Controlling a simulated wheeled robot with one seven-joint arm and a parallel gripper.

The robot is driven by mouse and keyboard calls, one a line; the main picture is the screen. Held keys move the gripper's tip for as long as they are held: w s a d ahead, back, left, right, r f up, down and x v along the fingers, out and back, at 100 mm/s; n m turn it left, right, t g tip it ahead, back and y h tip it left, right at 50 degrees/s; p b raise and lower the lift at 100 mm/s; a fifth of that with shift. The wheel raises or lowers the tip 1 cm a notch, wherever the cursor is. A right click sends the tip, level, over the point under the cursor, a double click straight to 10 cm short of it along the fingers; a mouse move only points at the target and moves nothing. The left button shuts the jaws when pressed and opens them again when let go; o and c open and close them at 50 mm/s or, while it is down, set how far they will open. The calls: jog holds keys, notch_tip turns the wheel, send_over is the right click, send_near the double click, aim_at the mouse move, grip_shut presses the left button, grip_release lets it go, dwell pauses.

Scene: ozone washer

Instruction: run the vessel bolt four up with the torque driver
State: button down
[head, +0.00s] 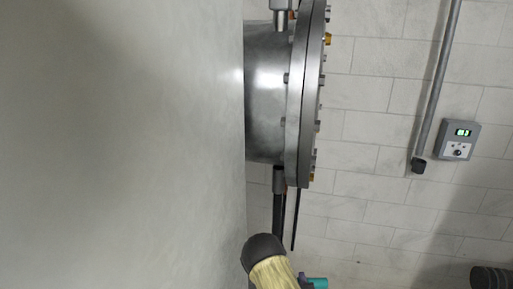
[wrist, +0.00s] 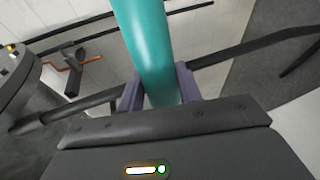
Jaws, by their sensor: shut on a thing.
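My gripper (wrist: 158,90) is shut on a teal cylinder in the wrist view, which looks like the handle of the torque driver (wrist: 148,45). The driver's far end is out of frame. A bit of teal also shows at the bottom of the head view (head: 317,283), beside my arm. The steel vessel (head: 268,95) with its round bolted flange (head: 304,100) is at the upper middle there, well above the teal part and apart from it. Several bolts, some gold, ring the flange edge. I cannot tell which is bolt four. The vessel's edge (wrist: 15,78) shows at left in the wrist view.
A large pale surface (head: 120,140) fills the left of the head view. Dark bars (head: 279,210) hang below the flange. A grey box with a green display (head: 459,139) and a grey pipe (head: 436,85) are on the block wall. An orange-handled fitting (wrist: 73,64) shows near the vessel.

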jog(key=shift+a, duration=0.15)
jog(key=shift+r, duration=0.1)
jog(key=r+p+v, duration=0.1)
jog(key=p+v, duration=0.5)
jog(key=v, duration=0.3)
jog(key=shift+p, duration=0.4)
